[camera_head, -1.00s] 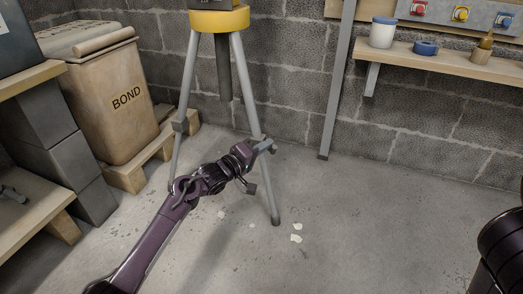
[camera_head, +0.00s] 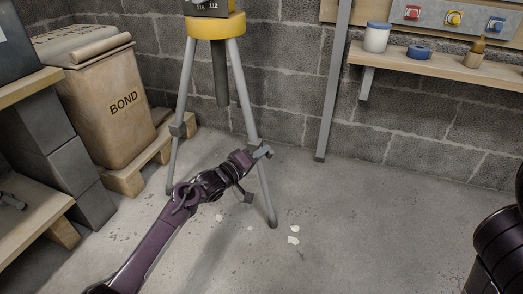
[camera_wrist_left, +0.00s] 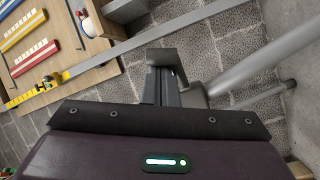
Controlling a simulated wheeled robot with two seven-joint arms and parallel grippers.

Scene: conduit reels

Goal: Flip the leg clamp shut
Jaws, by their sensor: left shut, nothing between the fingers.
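The tripod with its yellow head (camera_head: 215,26) and grey legs stands on the floor. My left gripper (camera_head: 263,153) is shut at its front right leg (camera_head: 247,100), about halfway down. The leg clamp there is mostly hidden by the gripper, and I cannot tell its lever's position. In the left wrist view the shut gripper (camera_wrist_left: 166,85) points up the picture, close beside a grey block (camera_wrist_left: 194,96) that seems to be the clamp on the leg (camera_wrist_left: 250,70). I cannot tell whether they touch. My right gripper is out of view; only part of that arm shows at the right edge.
Another leg has a collar (camera_head: 178,130). A wall shelf (camera_head: 440,62) holds a jar, blue tape and a bottle. The floor (camera_head: 370,220) at the right is open, with small pale scraps.

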